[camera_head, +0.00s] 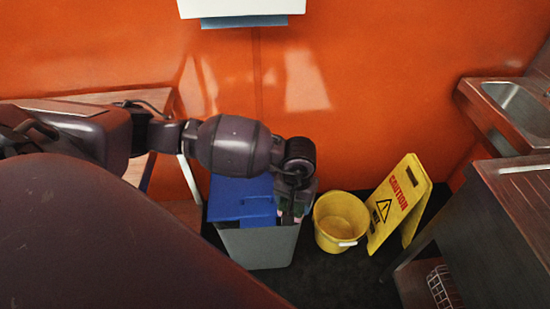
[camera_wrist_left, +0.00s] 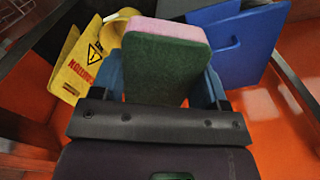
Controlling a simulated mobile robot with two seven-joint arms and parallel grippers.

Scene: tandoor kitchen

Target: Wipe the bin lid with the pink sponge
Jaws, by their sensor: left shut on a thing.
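The bin (camera_head: 262,247) has a grey body and a blue lid (camera_head: 240,197), and stands on the dark floor by the orange wall. My left gripper (camera_head: 291,205) is at the right side of the lid in the head view, pointing down. In the left wrist view my left gripper (camera_wrist_left: 172,88) is shut on the pink sponge (camera_wrist_left: 178,29), which has a green face toward the camera. The blue lid (camera_wrist_left: 238,45) shows behind and to the right of the sponge there. I cannot tell whether the sponge touches the lid. My right gripper is not in view.
A yellow bucket (camera_head: 340,222) stands just right of the bin, with a yellow caution sign (camera_head: 397,205) beyond it. A metal counter (camera_head: 505,225) and a sink (camera_head: 518,108) are at the right. A wall dispenser (camera_head: 241,9) hangs above.

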